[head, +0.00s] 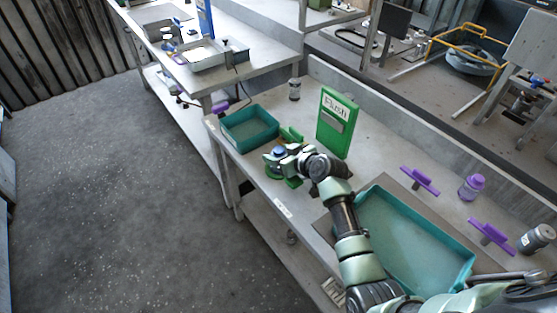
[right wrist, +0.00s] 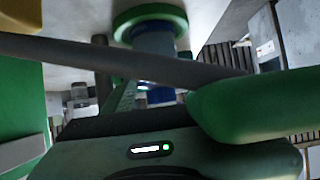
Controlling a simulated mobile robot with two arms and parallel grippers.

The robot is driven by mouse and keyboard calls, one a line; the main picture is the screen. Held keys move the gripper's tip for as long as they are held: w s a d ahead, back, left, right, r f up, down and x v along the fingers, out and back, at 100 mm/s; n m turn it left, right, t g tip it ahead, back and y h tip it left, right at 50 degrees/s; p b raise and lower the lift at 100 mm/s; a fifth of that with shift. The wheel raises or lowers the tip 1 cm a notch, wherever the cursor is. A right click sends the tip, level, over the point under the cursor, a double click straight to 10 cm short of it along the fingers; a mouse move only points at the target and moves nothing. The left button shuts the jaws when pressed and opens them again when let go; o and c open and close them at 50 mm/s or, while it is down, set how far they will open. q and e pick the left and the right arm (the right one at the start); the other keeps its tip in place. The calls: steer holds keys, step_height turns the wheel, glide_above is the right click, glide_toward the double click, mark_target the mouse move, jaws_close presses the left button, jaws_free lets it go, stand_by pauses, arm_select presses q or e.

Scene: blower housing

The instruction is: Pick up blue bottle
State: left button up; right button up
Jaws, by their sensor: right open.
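The blue bottle (head: 279,151) shows only as a small blue patch at my right gripper (head: 275,160) in the head view, near the table's front edge. The gripper hides most of it. In the right wrist view a blue cylinder (right wrist: 154,42) stands against a round green piece, and a grey bar crosses in front of its lower part. My right gripper is open and close around or beside the bottle; I cannot tell whether it touches. My left gripper is not in view.
A teal bin (head: 250,139) stands just left of the gripper. A green "Flush" box (head: 337,122) stands upright behind it. A large teal tray (head: 415,245) lies beside my right arm, with purple-handled pieces (head: 420,180) and a purple-capped jar (head: 471,187) farther right.

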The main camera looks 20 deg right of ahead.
steer(key=c, duration=1.1)
jaws_close()
steer(key=shift+r, duration=0.15)
